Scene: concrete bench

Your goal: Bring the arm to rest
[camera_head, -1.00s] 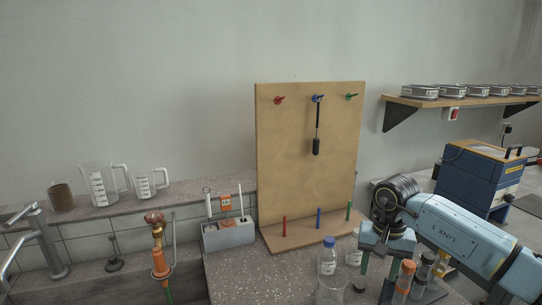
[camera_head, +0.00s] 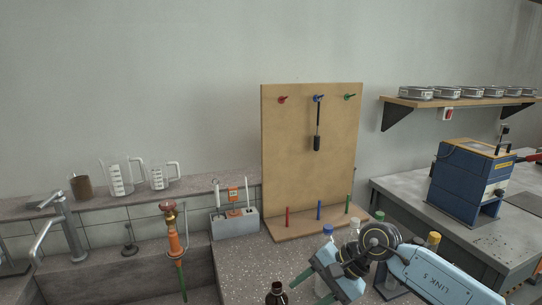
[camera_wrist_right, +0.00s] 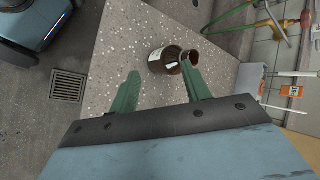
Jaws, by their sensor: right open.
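My right arm comes in from the lower right in the head view. Its gripper (camera_head: 312,287) points down and left over the front of the speckled bench (camera_head: 245,262), with its green fingers apart and nothing between them. In the wrist view the open right gripper (camera_wrist_right: 158,75) has its fingertips near a brown bottle (camera_wrist_right: 160,60) with a white label. The bottle's dark cap also shows at the lower edge of the head view (camera_head: 277,288). I cannot tell whether a finger touches it. My left gripper is not in view.
Bottles, one blue-capped (camera_head: 328,232), stand close behind and beside my right arm, partly hidden. A wooden peg board (camera_head: 290,160) with a black-handled tool (camera_head: 317,140) stands behind. A sink with a tap (camera_head: 65,225) is left; a blue machine (camera_head: 465,180) is right.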

